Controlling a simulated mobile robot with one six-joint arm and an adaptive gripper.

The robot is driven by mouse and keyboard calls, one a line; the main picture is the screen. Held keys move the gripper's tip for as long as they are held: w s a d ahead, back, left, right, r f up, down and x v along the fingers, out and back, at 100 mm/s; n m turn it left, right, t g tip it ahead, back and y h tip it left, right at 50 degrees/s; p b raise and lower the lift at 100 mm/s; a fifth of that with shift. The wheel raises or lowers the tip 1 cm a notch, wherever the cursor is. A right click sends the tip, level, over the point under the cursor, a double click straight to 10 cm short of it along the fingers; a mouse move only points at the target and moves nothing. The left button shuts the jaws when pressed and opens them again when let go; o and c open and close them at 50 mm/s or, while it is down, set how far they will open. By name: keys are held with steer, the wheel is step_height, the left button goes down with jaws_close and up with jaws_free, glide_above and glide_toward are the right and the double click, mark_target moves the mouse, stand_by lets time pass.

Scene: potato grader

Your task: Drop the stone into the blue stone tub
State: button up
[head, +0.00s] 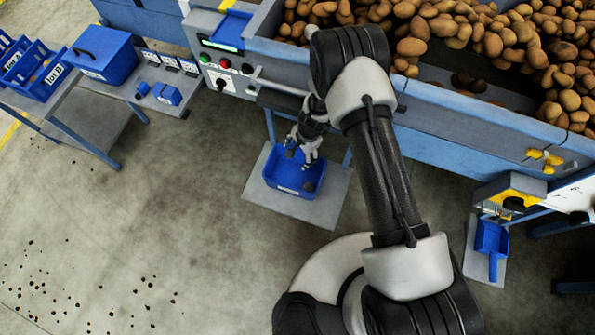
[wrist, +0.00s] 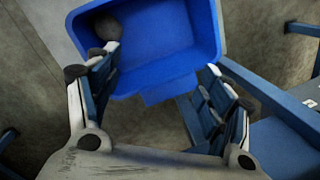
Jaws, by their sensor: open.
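The blue stone tub (head: 283,184) stands on a grey board on the floor below the grader. It fills the top middle of the wrist view (wrist: 165,45). A dark grey roundish stone (wrist: 108,27) lies inside the tub, in the corner at upper left in the wrist view. A dark lump in the tub in the head view (head: 308,186) looks like the same stone. My gripper (head: 300,158) is over the tub, pointing down. In the wrist view its fingers (wrist: 160,62) are spread wide with nothing between them. The left finger partly overlaps the stone's lower edge.
The grader (head: 450,130) with its heap of potatoes (head: 500,35) runs behind my arm. A control panel (head: 222,68) is above the tub. A side table (head: 95,110) holds blue crates at left. A blue scoop (head: 491,240) is at right.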

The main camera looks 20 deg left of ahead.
step_height(320, 180, up, 7)
steer(key=d, duration=0.1)
steer(key=shift+s+d, duration=0.1)
steer(key=shift+s, duration=0.05)
stand_by(0.5)
